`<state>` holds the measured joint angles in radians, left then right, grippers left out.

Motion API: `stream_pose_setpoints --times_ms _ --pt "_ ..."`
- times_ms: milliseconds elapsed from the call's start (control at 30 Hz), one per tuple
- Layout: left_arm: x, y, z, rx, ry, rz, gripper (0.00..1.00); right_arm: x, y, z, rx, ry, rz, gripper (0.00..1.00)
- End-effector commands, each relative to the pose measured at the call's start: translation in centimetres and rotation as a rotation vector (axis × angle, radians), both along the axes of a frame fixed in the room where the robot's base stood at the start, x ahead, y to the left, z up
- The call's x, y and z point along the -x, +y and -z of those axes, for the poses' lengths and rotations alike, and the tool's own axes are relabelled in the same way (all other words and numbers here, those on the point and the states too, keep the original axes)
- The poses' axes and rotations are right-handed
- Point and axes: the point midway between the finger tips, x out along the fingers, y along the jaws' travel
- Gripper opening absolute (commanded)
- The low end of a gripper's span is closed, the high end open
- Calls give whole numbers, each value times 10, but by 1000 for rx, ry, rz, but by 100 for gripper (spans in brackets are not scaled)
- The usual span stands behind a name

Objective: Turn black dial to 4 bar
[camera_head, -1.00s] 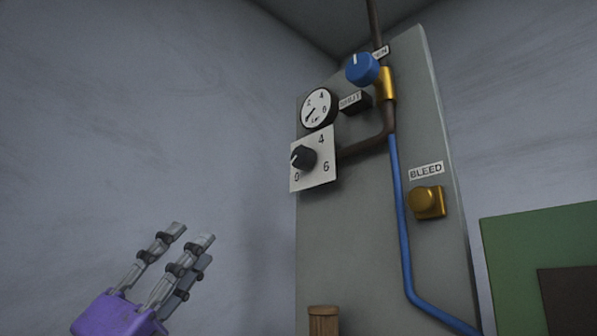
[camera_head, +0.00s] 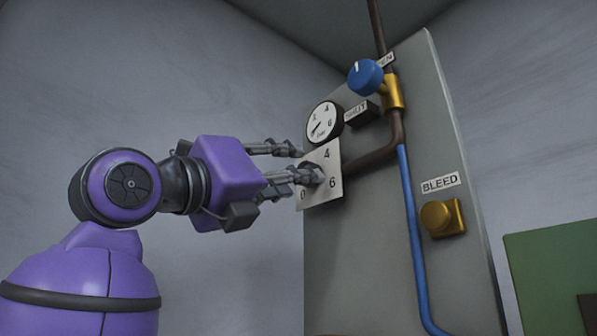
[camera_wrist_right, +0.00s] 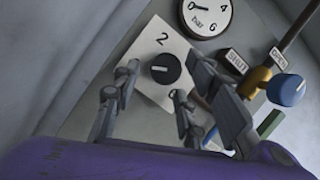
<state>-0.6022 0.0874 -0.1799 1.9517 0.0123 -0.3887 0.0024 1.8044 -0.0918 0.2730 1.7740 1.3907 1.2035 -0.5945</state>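The black dial (camera_wrist_right: 164,69) sits on a white scale plate (camera_wrist_right: 150,88) on the grey panel. In the right wrist view its white mark points left, with the 2 above it. The plate (camera_head: 332,190) shows 0, 4 and 6 in the head view, where my fingers mostly hide the dial. My right gripper (camera_head: 309,163) is at the plate. In the wrist view its open fingers (camera_wrist_right: 158,82) stand on both sides of the dial with gaps visible; I cannot tell whether any finger touches it. My left gripper is out of view.
A round bar gauge (camera_head: 324,121) sits just above the plate, its needle low on the left. A blue knob (camera_head: 365,77) on a brass valve, a brown pipe (camera_head: 372,159), a blue pipe (camera_head: 413,230) and a brass BLEED knob (camera_head: 436,216) are to the right.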

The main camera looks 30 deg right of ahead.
Motion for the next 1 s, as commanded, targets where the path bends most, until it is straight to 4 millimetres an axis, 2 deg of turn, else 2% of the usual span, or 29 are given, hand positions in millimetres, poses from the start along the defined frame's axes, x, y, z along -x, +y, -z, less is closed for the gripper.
stream_pose_setpoints --times_ms 200,467,767,1000 --pt "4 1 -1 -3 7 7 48 -3 -17 -8 3 -1 1 39" --pt "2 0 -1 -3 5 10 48 -5 -18 -7 2 1 -1 39" --pt "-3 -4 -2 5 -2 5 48 -6 -18 -6 2 2 -1 1" --pt "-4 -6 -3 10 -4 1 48 -7 -18 -6 -1 -14 0 1"
